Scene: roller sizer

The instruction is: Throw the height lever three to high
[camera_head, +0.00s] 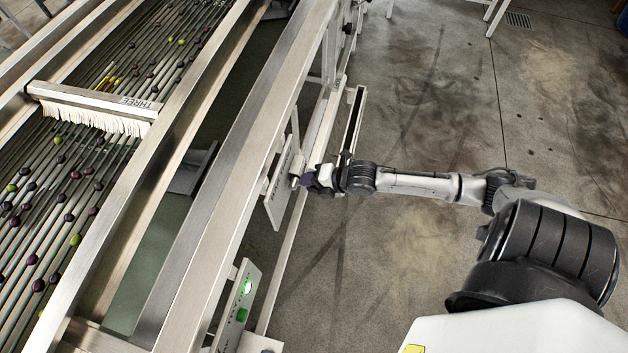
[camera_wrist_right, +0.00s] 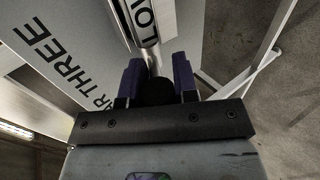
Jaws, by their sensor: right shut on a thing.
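The lever's pale upright plate (camera_head: 279,190) stands on the outer side of the machine frame. In the right wrist view the plate (camera_wrist_right: 75,45) carries lettering that reads "AR THREE", partly cut off. The lever's metal shaft (camera_wrist_right: 153,63) comes out near a slotted piece marked "LO". My right gripper (camera_head: 313,179) is at the plate, with purple fingers. In the right wrist view my right gripper (camera_wrist_right: 157,82) is shut on the lever's dark knob (camera_wrist_right: 155,93), one finger on each side. The "HIGH" end is not readable. My left gripper is out of view.
A brush bar (camera_head: 95,97) labelled THREE crosses the rollers, which carry dark and green fruit. A long metal frame rail (camera_head: 232,165) runs between rollers and plate. A panel with green lights (camera_head: 238,305) stands nearer. The concrete floor (camera_head: 420,250) at right is open.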

